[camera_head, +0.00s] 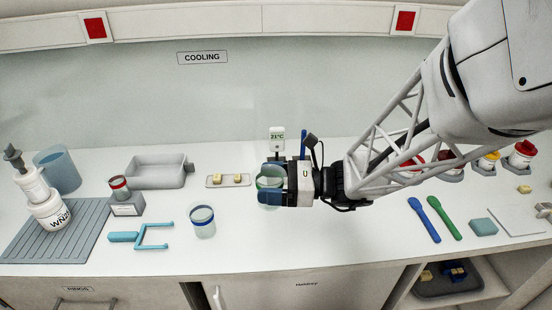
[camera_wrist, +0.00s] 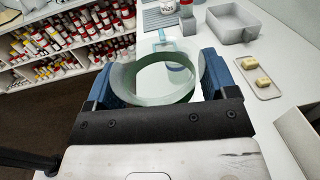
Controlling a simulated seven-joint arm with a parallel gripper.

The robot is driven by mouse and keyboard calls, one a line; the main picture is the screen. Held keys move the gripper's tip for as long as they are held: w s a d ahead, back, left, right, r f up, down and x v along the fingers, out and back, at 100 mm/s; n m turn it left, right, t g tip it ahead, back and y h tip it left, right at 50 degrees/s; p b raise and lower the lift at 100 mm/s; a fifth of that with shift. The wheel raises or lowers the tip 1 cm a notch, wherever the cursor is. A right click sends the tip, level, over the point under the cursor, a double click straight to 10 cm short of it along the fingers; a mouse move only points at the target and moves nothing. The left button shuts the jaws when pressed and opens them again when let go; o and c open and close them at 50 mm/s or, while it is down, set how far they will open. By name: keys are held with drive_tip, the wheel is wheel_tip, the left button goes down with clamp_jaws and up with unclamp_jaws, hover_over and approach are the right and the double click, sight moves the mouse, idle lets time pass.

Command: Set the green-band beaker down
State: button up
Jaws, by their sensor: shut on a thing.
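The green-band beaker (camera_head: 270,182) is clear, with a green band near its top, and is at mid-counter in the head view. My gripper (camera_head: 272,188) is shut on it, with blue fingers on either side. In the wrist view the beaker (camera_wrist: 155,92) shows its open rim and green band between the two fingers (camera_wrist: 158,80). It looks upright in the head view. The gripper hides part of its wall, and I cannot tell whether its base touches the white counter (camera_head: 310,238).
A blue-band beaker (camera_head: 202,224) stands left of my gripper, beside a teal forked tool (camera_head: 145,237). Behind are a small tray with yellow pieces (camera_head: 228,181), a grey tray (camera_head: 155,172) and a 21°C display (camera_head: 277,134). Blue (camera_head: 426,220) and green (camera_head: 444,218) spoons lie right.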

drive_tip(key=s+d+f+m+t+h, duration=0.1)
drive_tip(key=s+d+f+m+t, duration=0.2)
drive_tip(key=s+d+f, duration=0.5)
drive_tip(key=shift+s+d+f+t, duration=0.35)
drive_tip(key=shift+s+t, duration=0.55)
drive_tip(key=shift+s, duration=1.05)
drive_tip(key=shift+w, duration=0.15)
drive_tip(key=w+a+f, duration=0.1)
drive_tip(key=w+a, duration=0.2)
drive_tip(key=w, duration=1.2)
drive_tip(key=shift+w+f, duration=0.2)
drive_tip(key=shift+f, duration=0.05)
drive_tip(key=shift+a, duration=0.1)
drive_tip(key=shift+f, duration=1.75)
drive_tip(key=shift+f, duration=0.2)
